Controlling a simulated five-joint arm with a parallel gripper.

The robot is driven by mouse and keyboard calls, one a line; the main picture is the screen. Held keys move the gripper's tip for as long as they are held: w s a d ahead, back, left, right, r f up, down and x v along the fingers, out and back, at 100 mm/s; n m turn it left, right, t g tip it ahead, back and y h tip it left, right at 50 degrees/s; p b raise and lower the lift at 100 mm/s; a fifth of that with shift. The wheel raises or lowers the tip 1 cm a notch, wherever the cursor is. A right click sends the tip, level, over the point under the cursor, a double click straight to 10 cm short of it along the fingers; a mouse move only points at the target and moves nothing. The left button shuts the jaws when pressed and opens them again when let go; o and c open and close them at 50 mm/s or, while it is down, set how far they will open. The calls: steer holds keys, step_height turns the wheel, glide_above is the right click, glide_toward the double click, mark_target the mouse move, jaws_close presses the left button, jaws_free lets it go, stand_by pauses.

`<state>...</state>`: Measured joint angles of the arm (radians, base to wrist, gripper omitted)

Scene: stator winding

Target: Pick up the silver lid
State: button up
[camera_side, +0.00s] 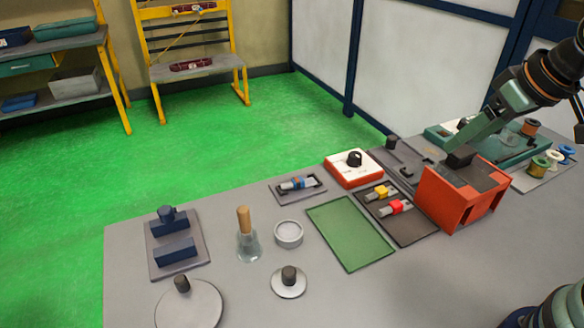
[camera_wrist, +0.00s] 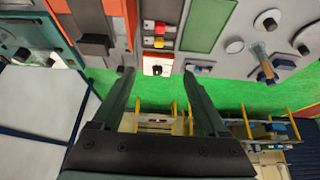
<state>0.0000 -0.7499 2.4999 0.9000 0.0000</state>
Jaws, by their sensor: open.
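A round silver lid (camera_side: 289,286) with a dark knob lies flat on the grey table, in front of a small round silver dish. In the wrist view the lid (camera_wrist: 266,22) is at the upper right. A larger grey disc (camera_side: 190,308) with a dark knob lies to its left at the table's front. My gripper (camera_wrist: 158,75) is open, its two teal fingers apart with nothing between them. In the side view my gripper (camera_side: 468,148) is at the right, over or near the orange box, well away from the lid.
The orange box (camera_side: 452,208) stands below my gripper. A green mat (camera_side: 349,232) and a dark tray (camera_side: 414,230) lie between it and the lid. The silver dish (camera_side: 288,234) and a wooden-handled glass flask (camera_side: 248,245) stand near the lid. Bare table lies right of the lid.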

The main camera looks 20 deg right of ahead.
steer(key=o, duration=0.4)
steer(key=n+g, duration=0.6)
steer(key=n, duration=1.2)
glide_above(289, 271)
step_height(289, 271, down, 12)
step_height(289, 271, down, 6)
steer(key=shift+s+a+f, duration=0.1)
steer(key=shift+f, duration=3.1)
